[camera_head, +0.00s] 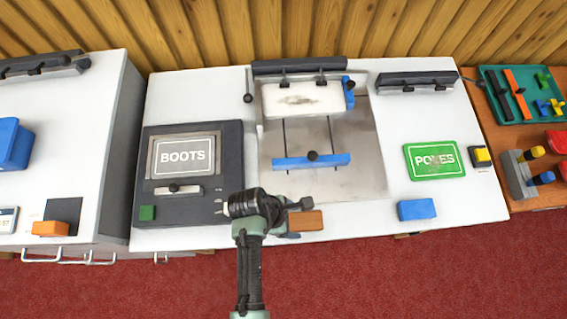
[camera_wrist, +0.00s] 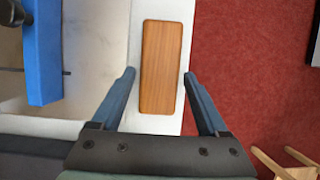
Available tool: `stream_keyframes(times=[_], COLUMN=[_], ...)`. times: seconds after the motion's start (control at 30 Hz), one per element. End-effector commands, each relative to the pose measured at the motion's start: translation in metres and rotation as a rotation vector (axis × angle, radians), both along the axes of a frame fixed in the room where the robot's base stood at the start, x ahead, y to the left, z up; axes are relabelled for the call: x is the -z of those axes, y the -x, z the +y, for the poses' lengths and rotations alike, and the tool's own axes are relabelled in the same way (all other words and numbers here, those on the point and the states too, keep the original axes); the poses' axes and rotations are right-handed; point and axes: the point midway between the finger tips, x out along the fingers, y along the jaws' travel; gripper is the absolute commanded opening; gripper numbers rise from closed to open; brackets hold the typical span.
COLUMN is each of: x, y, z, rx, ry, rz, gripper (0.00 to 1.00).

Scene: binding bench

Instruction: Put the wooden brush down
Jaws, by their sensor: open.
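The wooden brush (camera_wrist: 162,65) shows as a plain brown wooden block lying on the white bench top (camera_wrist: 145,10), close to the edge above the red floor. My gripper (camera_wrist: 160,73) is open, with one blue-grey finger on each side of the near part of the brush and a gap visible on both sides. In the head view the brush (camera_head: 306,221) lies at the front edge of the middle bench, just right of my gripper's dark wrist parts. Whether its underside has bristles is hidden.
A blue bar (camera_head: 310,161) crosses the recessed bed behind the brush. A dark panel marked BOOTS (camera_head: 184,157) stands left, a green POXES sign (camera_head: 434,160) and a blue block (camera_head: 416,209) right. White bench top is clear between brush and blue block.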

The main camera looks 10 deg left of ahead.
Motion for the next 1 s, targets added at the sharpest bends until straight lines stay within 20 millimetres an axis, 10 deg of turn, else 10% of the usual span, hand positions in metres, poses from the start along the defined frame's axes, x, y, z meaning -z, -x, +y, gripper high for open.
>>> stream_keyframes(times=[0.47, 0.63, 0.77, 1.0], x=[-0.073, -0.112, -0.193, -0.417], y=[0.004, -0.052, -0.138, -0.238], z=[0.028, 0.034, 0.039, 0.032], rx=[-0.001, 0.110, 0.297, 0.583], ry=[-0.001, -0.099, -0.309, -0.890], rz=[-0.013, -0.222, -0.576, -1.210], gripper=[0.77, 0.77, 0.77, 0.77])
